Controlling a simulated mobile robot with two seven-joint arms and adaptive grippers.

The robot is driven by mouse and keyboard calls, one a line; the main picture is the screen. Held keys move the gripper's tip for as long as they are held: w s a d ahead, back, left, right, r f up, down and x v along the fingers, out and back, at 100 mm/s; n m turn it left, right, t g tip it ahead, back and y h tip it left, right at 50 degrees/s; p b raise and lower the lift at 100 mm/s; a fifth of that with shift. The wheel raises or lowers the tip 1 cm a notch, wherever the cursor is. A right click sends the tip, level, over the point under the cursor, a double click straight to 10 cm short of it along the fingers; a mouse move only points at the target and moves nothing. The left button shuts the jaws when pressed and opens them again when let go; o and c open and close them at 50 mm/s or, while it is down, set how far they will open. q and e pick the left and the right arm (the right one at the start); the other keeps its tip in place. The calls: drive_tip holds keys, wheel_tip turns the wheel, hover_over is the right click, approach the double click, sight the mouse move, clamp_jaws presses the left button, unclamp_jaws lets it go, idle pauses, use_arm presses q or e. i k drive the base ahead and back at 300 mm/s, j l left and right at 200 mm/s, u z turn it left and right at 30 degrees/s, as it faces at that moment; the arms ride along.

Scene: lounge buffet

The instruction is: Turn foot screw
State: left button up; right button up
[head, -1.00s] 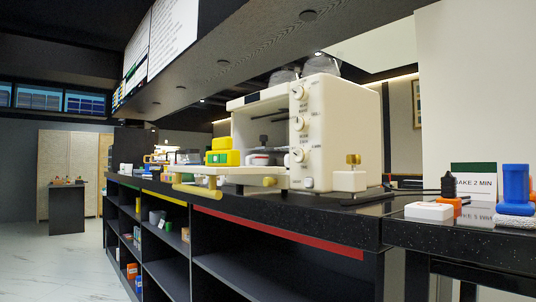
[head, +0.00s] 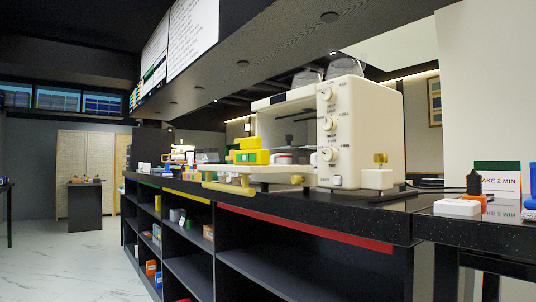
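A cream toaster oven (head: 368,130) stands on the black counter (head: 330,213) with its door (head: 262,173) folded down. Dials run down its front panel. A small brass-coloured knob (head: 380,158) sits above a cream block (head: 377,179) at the oven's lower right side. I cannot tell whether this knob is the foot screw. Any feet under the oven are too small to make out. Neither of my grippers is in view.
Yellow and green blocks (head: 250,155) sit at the open oven. A white block (head: 457,207), a black plug-like item (head: 473,183) and a sign (head: 499,183) stand on the right-hand table. Open shelves (head: 265,258) are under the counter. The floor (head: 70,255) at left is clear.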

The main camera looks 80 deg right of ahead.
sight(377, 159)
drive_tip(key=z, duration=0.45)
drive_tip(key=j+z, duration=0.1)
drive_tip(key=z, duration=0.75)
drive_tip(key=j+z, duration=0.1)
drive_tip(key=z, duration=0.3)
drive_tip(key=j+z, duration=0.1)
drive_tip(key=z, duration=0.8)
drive_tip(key=j+z, duration=0.1)
drive_tip(key=z, duration=0.3)
